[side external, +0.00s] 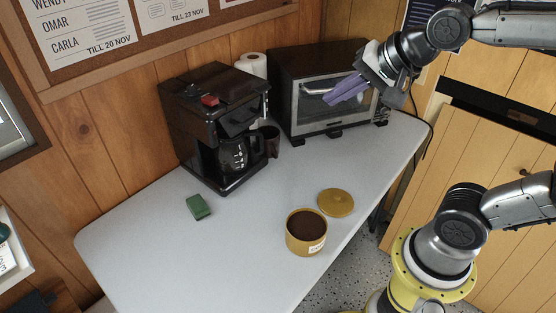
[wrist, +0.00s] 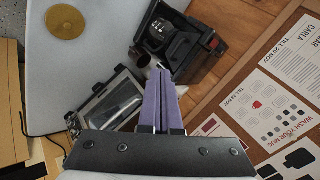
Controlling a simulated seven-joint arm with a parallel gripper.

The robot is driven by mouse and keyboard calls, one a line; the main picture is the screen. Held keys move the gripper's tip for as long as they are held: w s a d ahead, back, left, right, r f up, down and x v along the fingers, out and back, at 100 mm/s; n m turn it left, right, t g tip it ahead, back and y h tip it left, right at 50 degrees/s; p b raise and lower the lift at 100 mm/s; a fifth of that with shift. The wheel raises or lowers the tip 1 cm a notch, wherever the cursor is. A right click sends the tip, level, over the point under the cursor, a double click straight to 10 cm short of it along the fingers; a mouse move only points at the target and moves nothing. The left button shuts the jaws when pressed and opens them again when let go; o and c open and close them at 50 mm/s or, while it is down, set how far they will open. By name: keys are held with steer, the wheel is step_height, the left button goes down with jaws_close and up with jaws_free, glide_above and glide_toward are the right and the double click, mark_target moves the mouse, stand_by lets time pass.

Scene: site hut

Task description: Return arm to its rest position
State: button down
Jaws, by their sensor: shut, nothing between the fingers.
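My gripper (side external: 347,91) is in the upper right of the side external view, raised above the table in front of the toaster oven. Its purple fingers are shut with nothing between them. They also show in the wrist view (wrist: 159,78), side by side and pointing up the picture. The gripper covers part of the oven's front in the side external view. I cannot tell the exact gap between the fingers and the oven.
The table (side external: 150,245) holds a coffee maker (side external: 200,110) with a glass pot, a toaster oven (side external: 300,118), a dark mug (side external: 270,140), a green block (side external: 199,207), an open tub of dark grounds (side external: 306,228) and its lid (side external: 336,202). A paper towel roll (side external: 253,66) stands behind. The table's front left is clear.

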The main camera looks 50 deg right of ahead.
steer(key=s+f+n+g, duration=0.3)
steer(key=s+f+n, duration=0.2)
steer(key=s+n, duration=0.6)
steer(key=shift+s+f+n, duration=0.4)
steer(key=shift+n, duration=0.5)
